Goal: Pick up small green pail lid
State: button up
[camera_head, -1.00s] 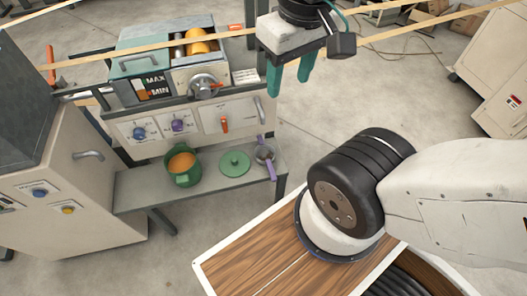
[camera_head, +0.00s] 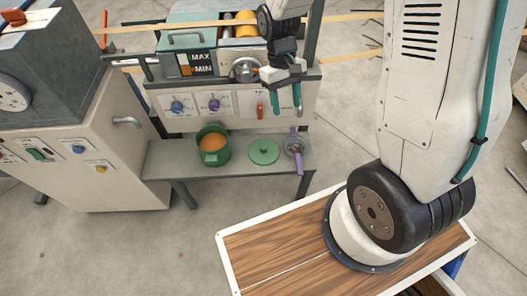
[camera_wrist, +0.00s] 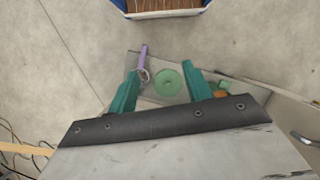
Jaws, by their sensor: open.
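The small green pail lid (camera_head: 264,151) lies flat on the grey shelf, with a small knob in its middle. It also shows in the wrist view (camera_wrist: 170,82), between and beyond my fingertips. My gripper (camera_head: 286,112) is open and empty, with two teal fingers pointing down. It is above the shelf and apart from the lid, a little to the lid's right in the head view. In the wrist view my fingers (camera_wrist: 161,80) stand on either side of the lid's picture.
A green pail (camera_head: 213,146) with orange contents stands left of the lid. A small metal pan with a purple handle (camera_head: 294,148) is close on its right. The grey shelf (camera_head: 170,160) is bare at its left end. The machine's control panel (camera_head: 215,106) rises behind.

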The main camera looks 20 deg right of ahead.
jog(key=w+f+n, duration=0.1)
jog(key=w+f, duration=0.2)
jog(key=f, duration=0.8)
jog(key=w+f+n, duration=0.1)
jog(key=w+f, duration=0.2)
jog(key=f, duration=0.8)
jog(key=n+t, duration=0.2)
jog(key=t, duration=0.2)
send_near(264, 148)
notch_tip(264, 148, down, 9)
jog(key=shift+w+d+r, duration=0.1)
jog(key=shift+w, duration=0.1)
jog(key=c, duration=1.1)
